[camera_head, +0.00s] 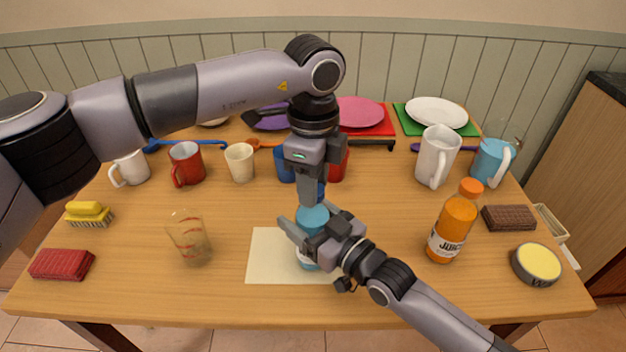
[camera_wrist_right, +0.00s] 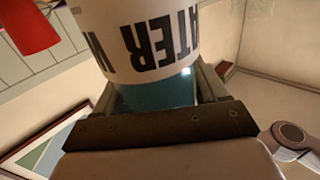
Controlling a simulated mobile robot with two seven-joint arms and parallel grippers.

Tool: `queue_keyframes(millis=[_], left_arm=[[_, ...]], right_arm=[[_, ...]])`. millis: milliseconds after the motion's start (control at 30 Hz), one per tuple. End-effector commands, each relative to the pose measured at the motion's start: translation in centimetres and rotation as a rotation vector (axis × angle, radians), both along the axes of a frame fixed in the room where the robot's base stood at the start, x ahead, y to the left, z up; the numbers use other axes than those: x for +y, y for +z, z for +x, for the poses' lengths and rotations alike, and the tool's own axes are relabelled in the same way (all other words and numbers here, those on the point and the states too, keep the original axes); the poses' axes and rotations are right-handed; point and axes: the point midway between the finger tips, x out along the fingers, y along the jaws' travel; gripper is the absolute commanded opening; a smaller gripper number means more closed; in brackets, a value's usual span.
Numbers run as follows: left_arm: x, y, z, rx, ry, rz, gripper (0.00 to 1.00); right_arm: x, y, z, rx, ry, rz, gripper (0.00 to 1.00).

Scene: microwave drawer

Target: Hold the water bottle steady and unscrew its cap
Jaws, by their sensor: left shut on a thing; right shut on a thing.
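The water bottle (camera_head: 312,216) is teal with a white label and stands upright over a cream mat (camera_head: 262,262) at the table's front middle. My right gripper (camera_head: 310,232) is shut on the bottle's body from the right. In the right wrist view, the bottle's teal body (camera_wrist_right: 155,95) is between the fingers, and the white label with upside-down WATER lettering shows beside them. My left gripper (camera_head: 312,196) points straight down over the bottle's top and is shut on the blue cap, mostly hidden by the fingers.
An orange juice bottle (camera_head: 453,229) stands to the right, near my right forearm. A clear glass (camera_head: 188,238) stands to the left. Mugs and cups, such as the red mug (camera_head: 186,164) and white pitcher (camera_head: 436,157), stand behind. Table between glass and mat is clear.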

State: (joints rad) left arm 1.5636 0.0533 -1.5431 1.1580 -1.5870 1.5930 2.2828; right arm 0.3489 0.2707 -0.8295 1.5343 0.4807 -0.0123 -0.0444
Motion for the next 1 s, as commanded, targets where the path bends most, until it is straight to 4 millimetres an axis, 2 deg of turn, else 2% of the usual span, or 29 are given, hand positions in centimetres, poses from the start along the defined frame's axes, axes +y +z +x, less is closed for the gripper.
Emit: queue_keyframes(millis=[267,1000], left_arm=[[0.0,0.1,0.0,-0.001,-0.002,-0.001,0.00],[0.0,2.2,0.0,-0.001,-0.002,0.000,0.00]], right_arm=[[0.0,-0.2,0.0,0.001,0.000,-0.006,0.00],[0.0,-0.2,0.0,0.001,0.000,-0.005,0.00]])
